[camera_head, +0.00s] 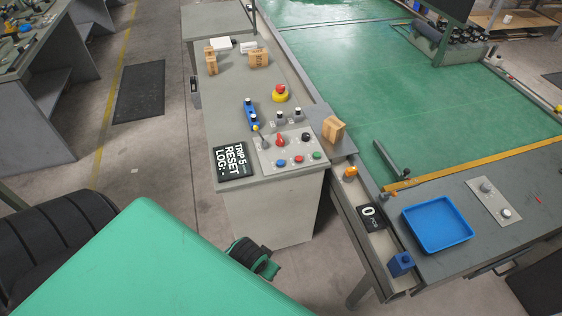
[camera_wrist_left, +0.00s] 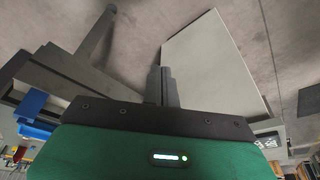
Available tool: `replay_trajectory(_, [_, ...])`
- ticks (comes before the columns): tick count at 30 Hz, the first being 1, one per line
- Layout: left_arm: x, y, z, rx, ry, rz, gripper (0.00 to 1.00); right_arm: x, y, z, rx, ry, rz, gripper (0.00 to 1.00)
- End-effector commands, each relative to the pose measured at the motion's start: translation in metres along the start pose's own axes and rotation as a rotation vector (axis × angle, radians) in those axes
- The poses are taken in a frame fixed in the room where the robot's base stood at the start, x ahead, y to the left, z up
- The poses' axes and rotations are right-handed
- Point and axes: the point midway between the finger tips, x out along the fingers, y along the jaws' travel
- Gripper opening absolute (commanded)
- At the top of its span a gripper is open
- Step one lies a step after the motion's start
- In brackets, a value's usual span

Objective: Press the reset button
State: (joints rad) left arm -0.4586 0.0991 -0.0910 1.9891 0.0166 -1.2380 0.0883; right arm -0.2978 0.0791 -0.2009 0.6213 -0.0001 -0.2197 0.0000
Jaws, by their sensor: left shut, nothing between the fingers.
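A control panel (camera_head: 290,150) lies on the grey cabinet top (camera_head: 226,104) in the head view. Along its near edge are a blue button (camera_head: 281,163), a red button (camera_head: 299,159) and a green button (camera_head: 317,155). A red knob (camera_head: 281,138) and a black knob (camera_head: 305,137) stand behind them. No readable label tells which is reset. A black sign (camera_head: 235,162) beside the panel reads "TRIP 5 RESET LOG:". My left gripper (camera_wrist_left: 160,86) is shut and empty in the left wrist view. Its dark end (camera_head: 262,264) is low beside the cabinet front. My right gripper is not visible.
A red mushroom button on a yellow base (camera_head: 280,92) stands behind the panel. A blue tray (camera_head: 437,224) and a blue block (camera_head: 401,263) sit at the right. Floor before the cabinet is clear.

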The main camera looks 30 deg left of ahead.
Motion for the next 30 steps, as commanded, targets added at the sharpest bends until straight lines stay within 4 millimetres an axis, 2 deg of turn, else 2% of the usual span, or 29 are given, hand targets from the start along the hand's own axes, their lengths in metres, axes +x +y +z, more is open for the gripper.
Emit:
replay_trajectory(1, [-0.028, -0.006, -0.019, -0.043, 0.022, -0.005, 0.0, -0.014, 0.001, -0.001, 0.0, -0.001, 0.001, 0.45])
replay_trajectory(3, [-0.053, -0.018, -0.042, -0.123, 0.049, -0.012, 0.0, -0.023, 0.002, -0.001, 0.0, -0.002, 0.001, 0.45])
replay_trajectory(6, [-0.078, -0.04, -0.078, -0.289, 0.094, -0.017, 0.0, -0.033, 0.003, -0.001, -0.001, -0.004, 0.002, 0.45])
replay_trajectory(9, [-0.087, -0.068, -0.117, -0.502, 0.146, -0.011, 0.0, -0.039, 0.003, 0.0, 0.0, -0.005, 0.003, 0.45])
replay_trajectory(14, [-0.083, -0.109, -0.171, -0.837, 0.214, 0.032, 0.0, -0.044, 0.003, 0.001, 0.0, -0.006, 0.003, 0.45])
replay_trajectory(21, [-0.066, -0.161, -0.24, -1.331, 0.283, 0.161, 0.0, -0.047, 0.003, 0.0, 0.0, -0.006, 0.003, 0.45])
replay_trajectory(25, [-0.054, -0.181, -0.276, -1.596, 0.298, 0.263, 0.0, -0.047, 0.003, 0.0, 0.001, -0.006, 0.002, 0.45])
replay_trajectory(30, [-0.04, -0.196, -0.318, -1.914, 0.282, 0.415, 0.0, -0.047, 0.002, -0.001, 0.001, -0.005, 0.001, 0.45])
